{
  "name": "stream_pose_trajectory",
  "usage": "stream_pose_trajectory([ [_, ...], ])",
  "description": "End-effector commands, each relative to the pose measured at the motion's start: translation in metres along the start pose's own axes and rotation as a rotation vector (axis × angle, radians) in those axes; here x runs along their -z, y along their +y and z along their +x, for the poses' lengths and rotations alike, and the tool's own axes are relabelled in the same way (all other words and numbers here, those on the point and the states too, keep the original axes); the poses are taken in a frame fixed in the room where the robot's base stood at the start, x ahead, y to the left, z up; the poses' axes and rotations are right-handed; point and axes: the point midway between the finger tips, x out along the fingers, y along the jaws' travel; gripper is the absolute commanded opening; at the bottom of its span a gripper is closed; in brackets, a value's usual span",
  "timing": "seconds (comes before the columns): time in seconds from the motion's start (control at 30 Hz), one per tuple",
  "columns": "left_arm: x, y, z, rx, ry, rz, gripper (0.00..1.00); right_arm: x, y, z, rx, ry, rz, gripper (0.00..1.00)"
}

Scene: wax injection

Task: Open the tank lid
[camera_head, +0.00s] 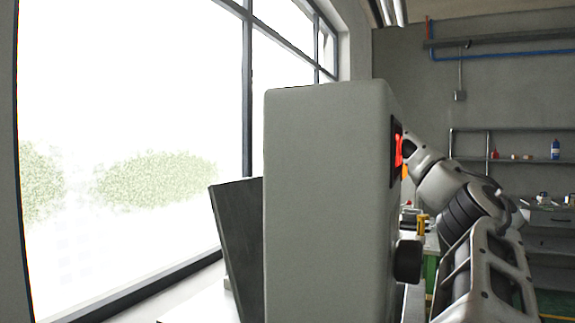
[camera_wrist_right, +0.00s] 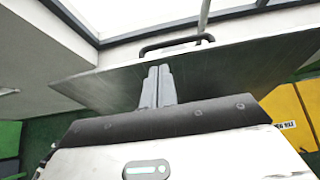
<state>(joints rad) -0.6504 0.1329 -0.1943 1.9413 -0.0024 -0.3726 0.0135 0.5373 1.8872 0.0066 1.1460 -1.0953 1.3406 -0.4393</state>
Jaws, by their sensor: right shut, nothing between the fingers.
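In the right wrist view a flat grey plate with a black bar handle (camera_wrist_right: 177,43) spans the picture; it looks like the tank lid (camera_wrist_right: 235,68). My right gripper (camera_wrist_right: 159,72) has its two fingers together, with nothing between them. The fingertips overlap the plate just below the handle, and I cannot tell whether they touch it. In the head view a dark plate (camera_head: 238,245), which may be the same lid, stands tilted at the left of a tall grey machine body (camera_head: 325,200). This body hides my right gripper there. My left gripper is out of view.
The grey machine body blocks the middle of the head view, with a red-lit panel (camera_head: 397,150) and a black knob (camera_head: 407,261) on its right side. A large window (camera_head: 130,100) is at the left. Shelves (camera_head: 520,160) with small items stand at the back right.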

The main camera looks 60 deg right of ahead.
Motion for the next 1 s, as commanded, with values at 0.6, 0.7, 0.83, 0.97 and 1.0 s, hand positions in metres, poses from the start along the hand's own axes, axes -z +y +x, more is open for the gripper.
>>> stream_pose_trajectory([
  [0.6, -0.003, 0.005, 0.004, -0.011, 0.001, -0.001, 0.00, -0.001, 0.000, -0.086, 0.005, -0.005, 0.001, 0.00],
  [0.7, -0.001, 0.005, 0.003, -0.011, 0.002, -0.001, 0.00, -0.001, 0.000, -0.109, 0.004, -0.003, 0.001, 0.00],
  [0.83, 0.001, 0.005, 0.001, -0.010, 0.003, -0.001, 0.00, -0.001, 0.000, -0.135, 0.003, -0.002, 0.001, 0.00],
  [0.97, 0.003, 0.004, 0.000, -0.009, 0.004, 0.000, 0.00, -0.001, 0.000, -0.151, 0.001, -0.001, 0.001, 0.00],
  [1.0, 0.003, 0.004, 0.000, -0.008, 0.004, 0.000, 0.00, -0.001, 0.000, -0.154, 0.001, -0.001, 0.001, 0.00],
])
